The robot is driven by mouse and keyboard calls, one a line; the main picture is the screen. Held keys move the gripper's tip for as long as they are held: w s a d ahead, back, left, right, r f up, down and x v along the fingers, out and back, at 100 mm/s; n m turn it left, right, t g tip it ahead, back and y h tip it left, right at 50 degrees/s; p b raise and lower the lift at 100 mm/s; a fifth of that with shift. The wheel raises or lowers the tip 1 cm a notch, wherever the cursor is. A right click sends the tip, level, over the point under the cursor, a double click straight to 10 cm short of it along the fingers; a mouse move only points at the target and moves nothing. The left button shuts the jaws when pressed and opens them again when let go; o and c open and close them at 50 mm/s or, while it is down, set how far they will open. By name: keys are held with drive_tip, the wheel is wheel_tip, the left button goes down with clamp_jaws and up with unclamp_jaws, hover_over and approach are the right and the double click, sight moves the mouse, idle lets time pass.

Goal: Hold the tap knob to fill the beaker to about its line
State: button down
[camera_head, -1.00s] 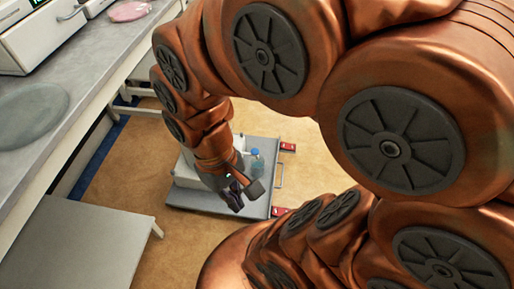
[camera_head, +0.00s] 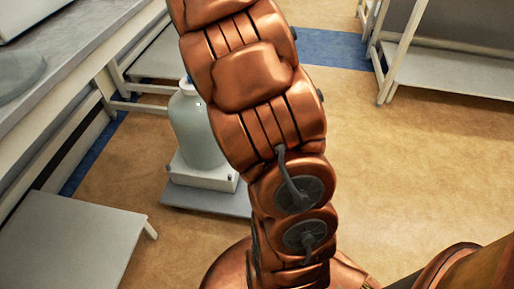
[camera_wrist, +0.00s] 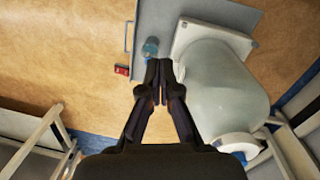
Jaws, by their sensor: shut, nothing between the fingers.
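In the wrist view the bottle (camera_wrist: 225,90) is just right of my gripper (camera_wrist: 159,62), which is shut and empty. A small blue-green vessel (camera_wrist: 150,46), perhaps the beaker, sits on the grey platform just beyond my fingertips. Its line and water level are too small to make out. I cannot make out the tap knob. My gripper is hidden in the head view.
The grey platform (camera_head: 200,201) carries the white base. A red block (camera_wrist: 121,70) and a thin handle (camera_wrist: 127,36) are at its edge. A grey bench (camera_head: 75,45) runs along the left, with a low table (camera_head: 65,245) below. Open floor (camera_head: 400,180) lies to the right.

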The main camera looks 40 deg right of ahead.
drive_tip(key=w+d+f+m+t+b, duration=0.1)
drive_tip(key=w+d+f+b, duration=0.5)
drive_tip(key=d+f, duration=1)
drive_tip(key=shift+w+f+m, duration=0.55)
drive_tip(key=shift+f+m, duration=0.25)
drive_tip(key=shift+m, duration=0.1)
wheel_tip(320, 180, down, 14)
drive_tip(key=b, duration=0.5)
